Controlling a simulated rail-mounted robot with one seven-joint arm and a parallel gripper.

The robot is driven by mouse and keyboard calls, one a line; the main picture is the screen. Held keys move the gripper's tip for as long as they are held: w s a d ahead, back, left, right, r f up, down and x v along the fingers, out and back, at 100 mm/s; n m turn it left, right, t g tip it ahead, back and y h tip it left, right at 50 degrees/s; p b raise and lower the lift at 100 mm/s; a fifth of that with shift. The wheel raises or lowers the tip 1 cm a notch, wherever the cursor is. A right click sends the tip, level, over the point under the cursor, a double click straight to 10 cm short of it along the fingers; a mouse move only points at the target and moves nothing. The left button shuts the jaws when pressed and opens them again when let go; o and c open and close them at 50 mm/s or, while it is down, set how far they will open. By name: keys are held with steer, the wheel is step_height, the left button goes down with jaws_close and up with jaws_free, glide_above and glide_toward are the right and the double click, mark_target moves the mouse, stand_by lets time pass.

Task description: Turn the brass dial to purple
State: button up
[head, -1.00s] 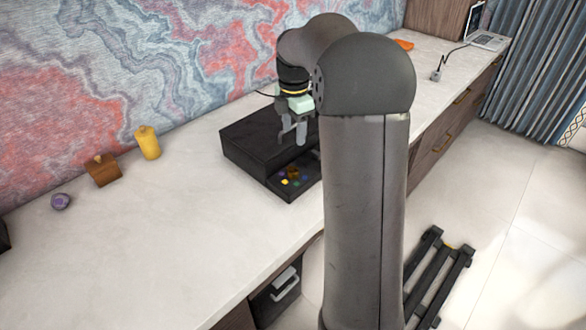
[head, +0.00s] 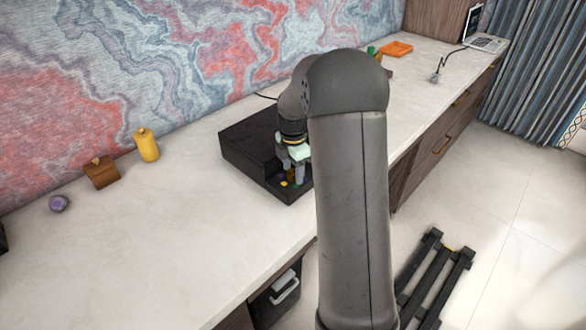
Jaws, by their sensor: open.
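The black box (head: 250,147) with a lower front ledge stands on the pale counter. On that ledge a yellow mark (head: 284,183) shows, and a small brownish-brass piece, likely the brass dial (head: 291,173), shows beside my gripper's fingers. My gripper (head: 298,176) is open and points down over the ledge, with its fingertips low and close to the dial. I cannot tell whether they touch it. The other colour marks, including any purple one, and the dial's pointing direction are hidden or too small to tell behind my gripper and arm.
On the counter's left stand a yellow bottle (head: 147,146), a brown wooden block (head: 101,172) and a purple round object (head: 59,203). An orange tray (head: 397,48), a green item (head: 371,51) and a laptop (head: 484,43) lie at the far end. The counter's near left is clear.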

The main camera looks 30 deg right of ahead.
steer(key=c, duration=1)
